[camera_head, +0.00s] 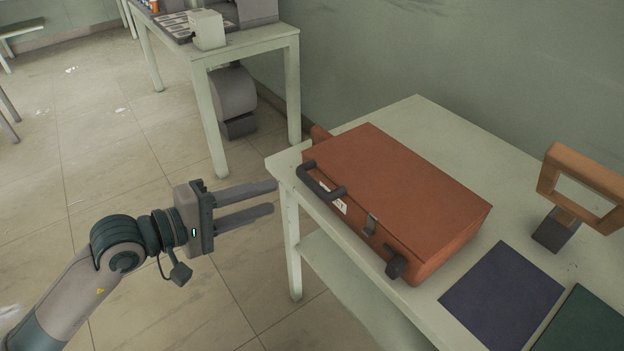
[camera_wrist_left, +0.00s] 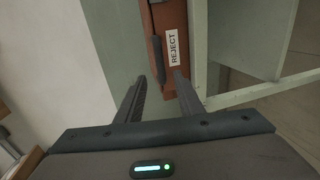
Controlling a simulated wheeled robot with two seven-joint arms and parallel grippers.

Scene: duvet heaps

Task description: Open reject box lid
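The reject box (camera_head: 400,190) is a reddish-brown case lying on the table, its lid shut. A dark handle (camera_head: 322,186) is on its front near the left end, with a latch (camera_head: 370,224) and a dark knob-like part (camera_head: 396,266) farther right. In the left wrist view the box front (camera_wrist_left: 172,50) carries a white REJECT label (camera_wrist_left: 175,46), with the dark handle beside it. My left gripper (camera_head: 274,197) is open and empty, its two fingers pointing at the box's handle end but apart from it; it also shows in the left wrist view (camera_wrist_left: 160,80). My right gripper is not in view.
The pale green table (camera_head: 415,110) has a lower shelf. A dark blue mat (camera_head: 502,297), a green mat (camera_head: 585,325) and an orange frame on a stand (camera_head: 585,185) are right of the box. Another table (camera_head: 250,42) stands behind. The floor at left is open.

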